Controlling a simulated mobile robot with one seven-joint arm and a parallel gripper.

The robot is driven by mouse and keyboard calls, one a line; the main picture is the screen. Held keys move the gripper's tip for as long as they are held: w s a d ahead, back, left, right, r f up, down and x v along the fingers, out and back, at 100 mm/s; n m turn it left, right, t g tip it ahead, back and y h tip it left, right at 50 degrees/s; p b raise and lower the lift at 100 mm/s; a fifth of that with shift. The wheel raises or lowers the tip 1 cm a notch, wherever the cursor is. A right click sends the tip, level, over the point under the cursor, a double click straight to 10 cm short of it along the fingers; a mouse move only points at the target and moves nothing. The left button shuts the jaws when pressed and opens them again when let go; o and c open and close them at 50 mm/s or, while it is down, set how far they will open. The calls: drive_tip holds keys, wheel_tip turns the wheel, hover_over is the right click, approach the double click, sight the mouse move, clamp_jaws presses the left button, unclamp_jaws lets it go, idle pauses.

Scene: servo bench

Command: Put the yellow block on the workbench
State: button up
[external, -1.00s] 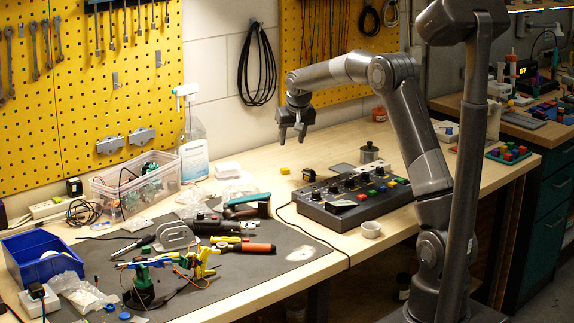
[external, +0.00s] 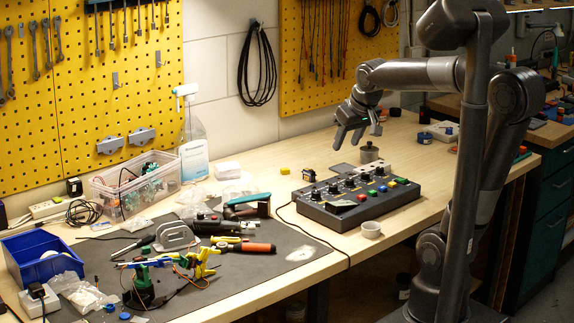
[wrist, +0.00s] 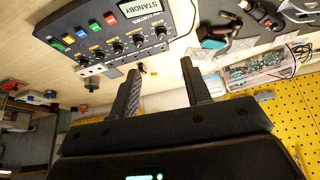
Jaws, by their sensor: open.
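A small yellow block (external: 284,170) lies on the wooden workbench (external: 262,182), left of the control box and near the back. My gripper (external: 357,140) is in the air above the back of the control box, right of the block and apart from it. Its two fingers are spread with nothing between them. In the wrist view the open fingers (wrist: 160,66) point over the bench.
The control box (external: 345,216) with knobs and coloured buttons stands below my gripper. A small dark part (external: 308,174) lies beside the block, and a metal pot (external: 369,153) stands behind the box. A grey mat (external: 262,265) with tools covers the left. Bare wood surrounds the block.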

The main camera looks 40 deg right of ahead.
drive_tip(key=s+a+f+n, duration=0.1)
drive_tip(key=s+f, duration=0.3)
drive_tip(key=s, duration=0.7)
drive_tip(key=shift+a+f+y, duration=0.15)
drive_tip(key=shift+a+y, duration=0.15)
drive_tip(key=shift+a, duration=0.15)
